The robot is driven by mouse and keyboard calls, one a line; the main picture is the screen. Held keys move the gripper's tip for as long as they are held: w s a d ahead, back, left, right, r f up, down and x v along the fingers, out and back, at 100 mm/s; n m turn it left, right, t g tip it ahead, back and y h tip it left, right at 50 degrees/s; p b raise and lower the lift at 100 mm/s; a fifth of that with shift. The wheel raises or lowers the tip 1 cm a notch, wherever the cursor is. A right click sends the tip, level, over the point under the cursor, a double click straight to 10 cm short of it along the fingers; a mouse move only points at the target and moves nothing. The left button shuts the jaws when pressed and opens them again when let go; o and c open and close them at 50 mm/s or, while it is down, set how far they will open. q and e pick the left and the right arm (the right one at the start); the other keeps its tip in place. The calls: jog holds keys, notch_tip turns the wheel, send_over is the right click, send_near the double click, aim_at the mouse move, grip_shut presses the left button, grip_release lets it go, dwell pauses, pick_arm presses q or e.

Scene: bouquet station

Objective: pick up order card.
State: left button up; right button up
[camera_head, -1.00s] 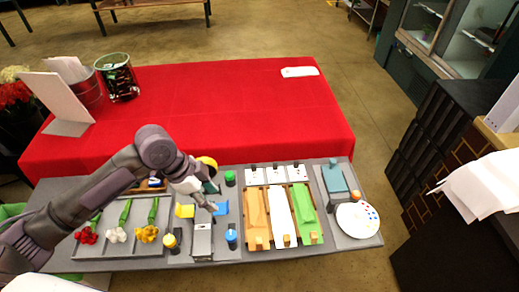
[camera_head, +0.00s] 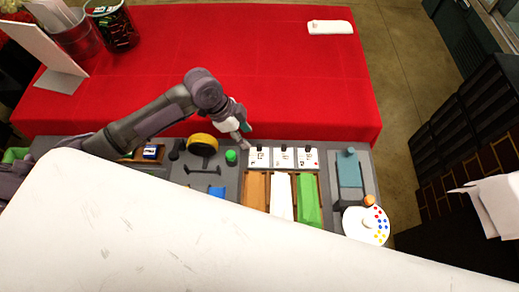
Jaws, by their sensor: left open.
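Three white order cards, the left one (camera_head: 259,158), the middle one (camera_head: 283,158) and the right one (camera_head: 307,159), lie in a row at the back of the grey station. Each has a dark knob or clip at its top and small printed marks. My left gripper (camera_head: 243,142) is open, its fingers pointing down just left of and behind the left card. I cannot tell whether it touches anything. Nothing shows between the fingers. My right gripper is not in view.
A green-capped item (camera_head: 231,157) and a yellow roll (camera_head: 203,144) stand close left of the cards. Orange, white and green wraps (camera_head: 309,200) lie in front. A large white surface hides the station's front. The red table (camera_head: 270,70) behind is mostly clear.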

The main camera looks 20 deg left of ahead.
aim_at(256, 149)
pick_arm(q)
jog(key=shift+x, duration=0.8)
jog(key=shift+w+d+f+p, duration=0.15)
jog(key=shift+w+f+p, duration=0.05)
jog(key=shift+p, duration=0.1)
jog(key=p+x, duration=0.1)
jog(key=x, duration=0.3)
jog(key=shift+w+d+p, duration=0.15)
jog(key=shift+d+p, duration=0.1)
jog(key=shift+p, duration=0.05)
jog(key=shift+f, duration=0.3)
grip_shut()
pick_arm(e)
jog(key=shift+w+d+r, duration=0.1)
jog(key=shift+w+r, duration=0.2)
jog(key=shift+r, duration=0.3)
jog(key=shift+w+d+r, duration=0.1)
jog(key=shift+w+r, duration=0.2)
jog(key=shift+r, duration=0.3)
